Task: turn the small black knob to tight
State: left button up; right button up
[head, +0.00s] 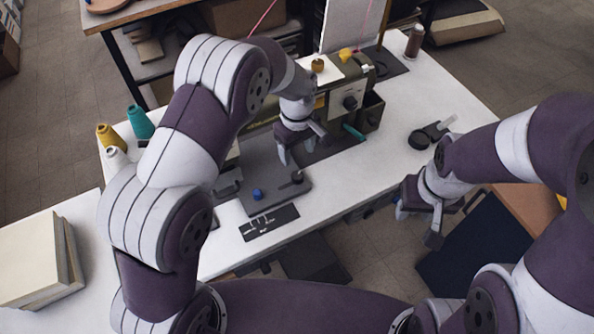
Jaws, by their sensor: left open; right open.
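A sewing machine (266,118) in dark olive stands on the white table, partly hidden by my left arm. A black knob (350,102) sits on a pale plate at its right end. Another small black knob (297,176) sits on the dark base plate in front, near a blue knob (257,194). I cannot tell which black knob the task names, nor read its setting. My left gripper (303,149) is open and empty above the base plate, behind the front black knob and apart from it. My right gripper (418,224) is open and empty beyond the table's front edge.
Thread cones, including a teal one (140,122), stand at the table's left. A dark magnifier-like tool (430,134) lies at the right. A labelled black strip (269,222) lies at the front edge. White table (350,190) right of the base plate is clear.

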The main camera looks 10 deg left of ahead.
aim_at(297, 175)
pick_arm(q)
notch_tip(297, 175, down, 11)
jog(key=shift+w+r+p, duration=0.1)
jog(key=shift+w+p, duration=0.05)
jog(key=shift+p, duration=0.55)
jog(key=c, duration=1)
